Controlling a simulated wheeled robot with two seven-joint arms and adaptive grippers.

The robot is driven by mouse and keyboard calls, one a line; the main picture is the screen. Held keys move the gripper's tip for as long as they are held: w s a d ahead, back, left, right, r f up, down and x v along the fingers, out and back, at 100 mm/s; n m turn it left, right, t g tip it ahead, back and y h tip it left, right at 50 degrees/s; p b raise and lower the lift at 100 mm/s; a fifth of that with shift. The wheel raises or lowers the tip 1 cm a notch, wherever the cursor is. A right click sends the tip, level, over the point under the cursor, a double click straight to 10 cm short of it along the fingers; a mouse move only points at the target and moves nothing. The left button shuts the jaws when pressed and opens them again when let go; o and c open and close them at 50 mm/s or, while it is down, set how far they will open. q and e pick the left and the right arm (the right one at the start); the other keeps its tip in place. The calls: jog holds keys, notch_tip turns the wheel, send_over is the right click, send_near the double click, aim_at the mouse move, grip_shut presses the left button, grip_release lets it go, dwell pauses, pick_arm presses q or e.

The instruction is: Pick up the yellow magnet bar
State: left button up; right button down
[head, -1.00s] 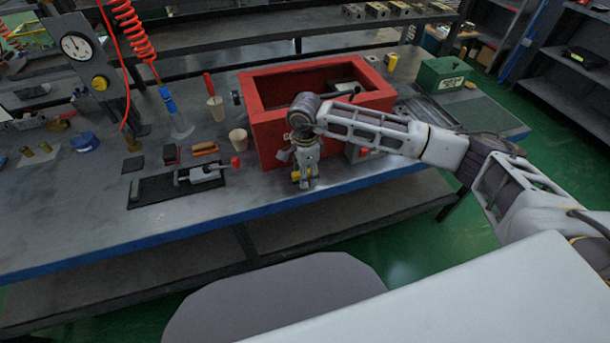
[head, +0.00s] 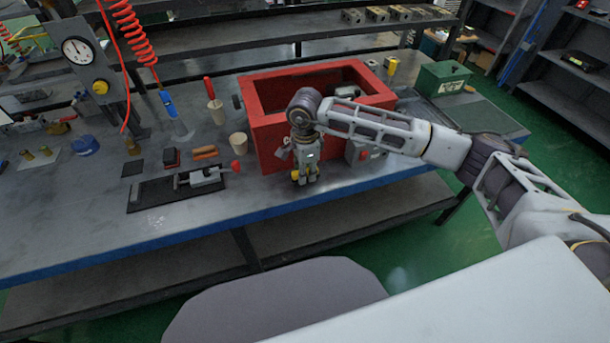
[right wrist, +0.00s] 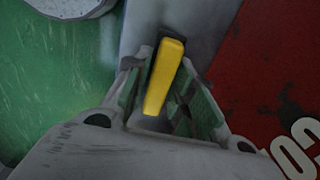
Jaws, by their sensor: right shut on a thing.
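The yellow magnet bar (right wrist: 164,76) lies lengthwise between the fingers of my right gripper (right wrist: 160,95) in the right wrist view. The gripper is shut on it. In the head view my right gripper (head: 305,175) points down in front of the red box, near the table's front edge. A little yellow (head: 296,175) shows at its fingertips there. I cannot tell from these views how far the bar is from the table top. My left gripper does not show.
The red open box (head: 268,150) stands just behind my right gripper. A black plate with a vise-like fixture (head: 200,178) lies to its left on the workbench (head: 100,225). A wooden cup (head: 238,142) and a green box (head: 443,78) also stand there.

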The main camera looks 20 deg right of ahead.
jog(key=shift+r, duration=4)
jog(key=c, duration=1.8)
grip_release()
jog(key=c, duration=0.3)
jog(key=shift+s, duration=0.1)
jog(key=shift+s+f+p, duration=0.25)
jog(key=shift+s+p, duration=0.2)
jog(key=shift+p, duration=0.25)
jog(key=shift+s+a+f+p, duration=0.15)
jog(key=shift+s+p, duration=0.3)
jog(key=shift+p, duration=0.1)
jog(key=shift+s+a+f+p, duration=0.1)
jog(key=shift+s+p, duration=0.35)
jog(key=shift+p, duration=0.1)
